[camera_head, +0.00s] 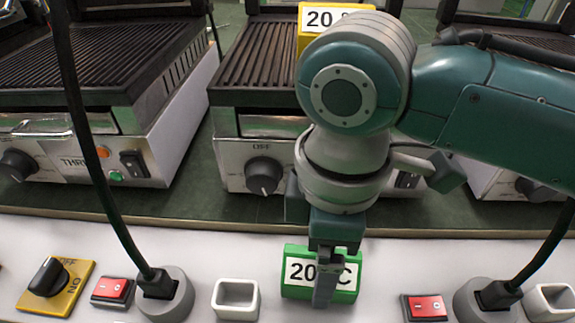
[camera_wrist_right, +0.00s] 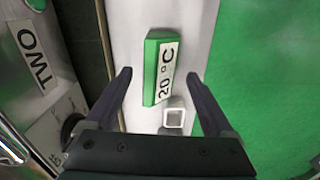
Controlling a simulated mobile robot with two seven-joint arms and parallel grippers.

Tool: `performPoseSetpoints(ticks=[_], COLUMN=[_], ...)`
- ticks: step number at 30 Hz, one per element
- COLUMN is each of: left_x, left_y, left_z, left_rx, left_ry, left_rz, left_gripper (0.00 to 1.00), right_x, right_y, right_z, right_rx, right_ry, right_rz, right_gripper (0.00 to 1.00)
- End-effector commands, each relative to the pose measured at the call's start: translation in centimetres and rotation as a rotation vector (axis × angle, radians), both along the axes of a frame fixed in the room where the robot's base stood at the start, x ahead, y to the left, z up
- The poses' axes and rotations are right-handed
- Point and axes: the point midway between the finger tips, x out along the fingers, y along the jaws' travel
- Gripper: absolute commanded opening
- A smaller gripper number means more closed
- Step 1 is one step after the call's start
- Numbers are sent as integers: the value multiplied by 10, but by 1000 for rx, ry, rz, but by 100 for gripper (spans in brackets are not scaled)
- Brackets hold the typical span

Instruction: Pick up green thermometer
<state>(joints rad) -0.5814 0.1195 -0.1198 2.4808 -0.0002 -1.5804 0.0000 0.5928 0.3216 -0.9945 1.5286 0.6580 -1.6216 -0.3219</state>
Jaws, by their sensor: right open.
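The green thermometer (camera_head: 345,272) is a green block with a white "20 °C" label, on the white counter strip below the middle grill. My right gripper (camera_head: 325,280) is in front of it in the head view and hides part of its label. In the right wrist view the thermometer (camera_wrist_right: 150,68) lies ahead, between the two spread fingers of my right gripper (camera_wrist_right: 160,85). The fingers are open and hold nothing; a gap shows on both sides of the block. My left gripper is in neither view.
A white square holder (camera_head: 236,298) stands left of the thermometer. A yellow knob plate (camera_head: 54,287), red switches (camera_head: 112,290) and sockets with black cables (camera_head: 165,296) line the strip. Grills stand behind; a yellow "20 °C" block (camera_head: 318,20) sits on the middle grill (camera_head: 265,55).

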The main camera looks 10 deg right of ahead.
Motion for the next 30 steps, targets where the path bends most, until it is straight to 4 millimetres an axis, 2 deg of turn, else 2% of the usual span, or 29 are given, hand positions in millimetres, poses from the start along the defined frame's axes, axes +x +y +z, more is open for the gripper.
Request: performPoseSetpoints(ticks=[3, 8, 30], left_x=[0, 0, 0], left_y=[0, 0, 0], left_z=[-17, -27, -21], left_rx=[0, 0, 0], left_ry=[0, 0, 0], left_rz=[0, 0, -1], left_gripper=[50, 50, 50], right_x=[-1, -1, -1], right_y=[0, 0, 0], right_z=[-24, -44, -47], right_rx=[-2, -1, 0], right_ry=[4, 1, -1], right_rz=[-1, -1, 1], right_gripper=[88, 88, 88])
